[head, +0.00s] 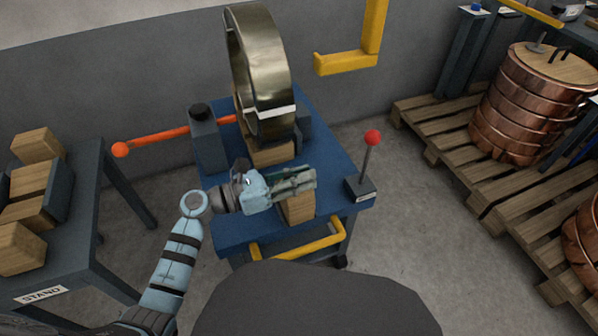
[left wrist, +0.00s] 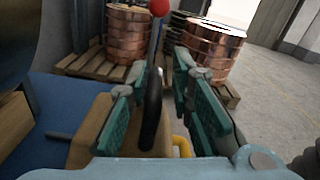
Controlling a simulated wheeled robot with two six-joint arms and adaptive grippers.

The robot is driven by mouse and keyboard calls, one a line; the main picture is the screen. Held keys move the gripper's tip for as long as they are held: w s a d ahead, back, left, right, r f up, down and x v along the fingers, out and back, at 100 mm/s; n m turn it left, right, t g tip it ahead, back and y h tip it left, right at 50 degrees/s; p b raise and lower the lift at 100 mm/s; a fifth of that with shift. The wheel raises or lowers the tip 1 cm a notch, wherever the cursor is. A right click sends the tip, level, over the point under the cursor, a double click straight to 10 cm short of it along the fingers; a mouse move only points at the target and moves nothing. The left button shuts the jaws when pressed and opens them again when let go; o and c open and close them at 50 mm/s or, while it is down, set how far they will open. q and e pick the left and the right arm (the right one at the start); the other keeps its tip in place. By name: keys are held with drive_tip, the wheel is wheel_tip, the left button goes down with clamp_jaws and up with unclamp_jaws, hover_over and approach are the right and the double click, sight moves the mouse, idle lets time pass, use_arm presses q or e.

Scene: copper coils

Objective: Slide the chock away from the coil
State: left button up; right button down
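A brass-coloured coil (head: 262,75) stands upright on a blue cart (head: 228,240). One wooden block (head: 272,153) sits at its foot; a block also shows at the left of the left wrist view (left wrist: 12,120). A second wooden block, the chock with a black handle (left wrist: 152,112), stands nearer the cart's front edge (head: 298,208), apart from the coil. It also shows in the left wrist view (left wrist: 88,140). My left gripper (head: 305,180) is over this chock, its fingers open on either side of the handle. It hides the chock's top in the head view. My right gripper is out of view.
A red-knobbed lever (head: 372,145) stands at the cart's right edge. An orange bar (head: 155,140) sticks out left. A yellow rail (head: 300,243) runs along the front. A stand with wooden blocks (head: 88,205) is at left; pallets with copper coils (head: 490,185) are at right.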

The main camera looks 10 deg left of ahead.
use_arm(q)
drive_tip(key=shift+r, duration=0.1)
idle(0.3)
drive_tip(key=shift+a, duration=0.1)
drive_tip(key=v, duration=1.2)
drive_tip(key=shift+w, duration=0.1)
